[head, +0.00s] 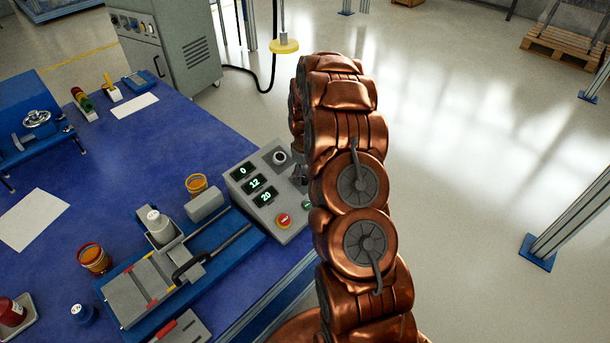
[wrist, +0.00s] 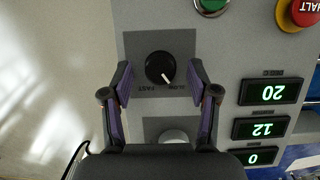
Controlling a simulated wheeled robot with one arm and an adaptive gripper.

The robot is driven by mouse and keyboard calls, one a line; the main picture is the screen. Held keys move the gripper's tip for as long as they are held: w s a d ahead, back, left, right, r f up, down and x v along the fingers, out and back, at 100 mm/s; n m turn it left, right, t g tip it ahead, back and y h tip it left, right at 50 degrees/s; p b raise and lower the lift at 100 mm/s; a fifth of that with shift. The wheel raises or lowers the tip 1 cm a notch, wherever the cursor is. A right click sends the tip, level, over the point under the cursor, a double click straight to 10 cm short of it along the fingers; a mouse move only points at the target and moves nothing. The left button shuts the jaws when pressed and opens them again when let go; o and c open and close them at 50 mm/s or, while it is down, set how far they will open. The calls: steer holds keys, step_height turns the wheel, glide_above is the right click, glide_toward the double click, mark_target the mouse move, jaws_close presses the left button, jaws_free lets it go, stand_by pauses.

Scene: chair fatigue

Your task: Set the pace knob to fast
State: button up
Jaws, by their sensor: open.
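The pace knob (wrist: 160,67) is a round black knob on a dark grey plate of the control box (head: 238,185). Its white pointer aims down and right in the wrist view, towards the label SLOW (wrist: 179,87). The label FAST (wrist: 150,89) is to the left of it. My gripper (wrist: 160,71) is open, with one finger on each side of the knob and visible gaps between. In the head view my gripper (head: 299,174) is over the right side of the box, mostly behind my arm. The pace knob is hidden there.
A red HALT button (head: 284,220) and a green button (head: 308,205) are on the same box, beside displays reading 0, 12 and 20 (head: 265,196). A second round control (wrist: 173,137) is partly hidden below the knob. The blue table (head: 150,150) holds fixtures and cups.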

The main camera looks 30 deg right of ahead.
steer(key=shift+f, duration=0.2)
jaws_close()
stand_by(0.4)
steer(key=m+y, duration=0.1)
steer(key=m, duration=0.2)
steer(key=shift+d+m, duration=0.15)
steer(key=shift+m, duration=0.15)
steer(key=m+y, duration=0.1)
steer(key=m, duration=0.2)
steer(key=shift+d+y, duration=0.1)
steer(key=shift+y, duration=0.3)
steer(key=m+t+y+p, duration=0.1)
steer(key=m, duration=0.5)
steer(key=shift+s+d+t+y+p, duration=0.15)
steer(key=shift+t+y+p, duration=0.25)
steer(key=shift+m, duration=0.4)
